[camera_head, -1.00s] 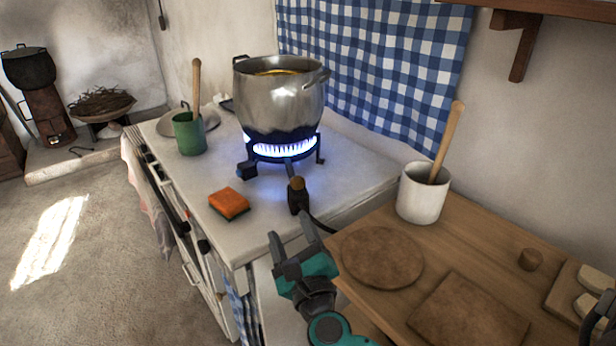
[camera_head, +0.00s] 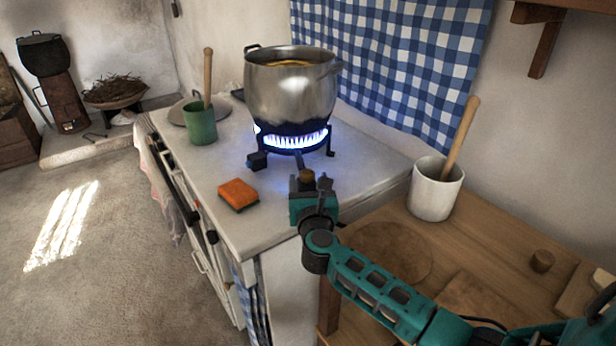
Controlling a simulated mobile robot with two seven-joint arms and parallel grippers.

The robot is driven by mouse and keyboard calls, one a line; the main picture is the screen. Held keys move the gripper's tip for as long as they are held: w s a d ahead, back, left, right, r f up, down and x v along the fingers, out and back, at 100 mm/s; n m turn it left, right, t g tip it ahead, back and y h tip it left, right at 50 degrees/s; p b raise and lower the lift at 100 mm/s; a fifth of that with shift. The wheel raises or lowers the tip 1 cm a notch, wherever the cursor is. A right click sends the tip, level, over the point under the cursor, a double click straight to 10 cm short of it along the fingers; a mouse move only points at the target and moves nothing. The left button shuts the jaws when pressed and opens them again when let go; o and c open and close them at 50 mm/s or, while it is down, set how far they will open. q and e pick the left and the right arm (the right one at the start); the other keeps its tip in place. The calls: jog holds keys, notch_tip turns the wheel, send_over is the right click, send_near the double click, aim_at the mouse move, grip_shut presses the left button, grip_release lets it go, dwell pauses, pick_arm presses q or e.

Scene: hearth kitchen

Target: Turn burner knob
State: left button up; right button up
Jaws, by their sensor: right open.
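The burner knob (camera_head: 306,176) is a small brown cap on a dark valve block, in front of the lit gas burner (camera_head: 291,140). My right gripper (camera_head: 310,183) is open at the knob, one finger on each side of it in the picture. I cannot tell whether the fingers touch it. The gripper hides most of the valve block. Blue flames burn under a large steel pot (camera_head: 290,92) with yellowish contents. My left gripper is not in view.
An orange sponge (camera_head: 238,194) and a green cup (camera_head: 200,124) with a wooden handle stand on the white stove top (camera_head: 225,165), left of the gripper. A white crock (camera_head: 434,190) stands on the wooden counter (camera_head: 490,245) to the right. A checked curtain (camera_head: 390,60) hangs behind.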

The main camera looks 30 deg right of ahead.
aim_at(307, 176)
jog(key=shift+x, duration=1.35)
jog(key=c, duration=1.1)
